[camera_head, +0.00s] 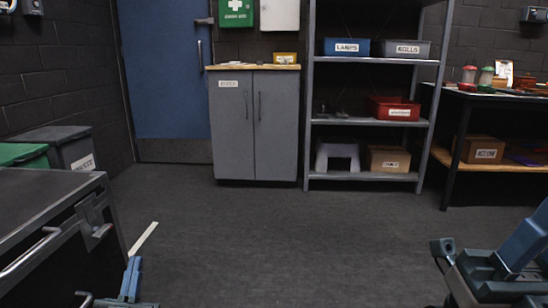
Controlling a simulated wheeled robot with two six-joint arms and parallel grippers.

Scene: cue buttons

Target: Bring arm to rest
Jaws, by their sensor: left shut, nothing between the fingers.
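My left gripper (131,278) shows at the bottom edge, left of centre, with only a small part in view. It is shut and empty, low over the floor and just right of the dark cabinet. My right arm (490,275) comes in at the bottom right corner, cut off by the frame. Its blue and teal parts show, but I cannot make out its fingertips clearly. Neither arm visibly touches anything.
A dark cabinet (45,215) with handles stands close on the left. The middle floor (290,235) is clear. Behind are bins (75,145), a blue door (165,80), a grey cupboard (253,130), a metal shelf (365,121) and a dark table (490,96).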

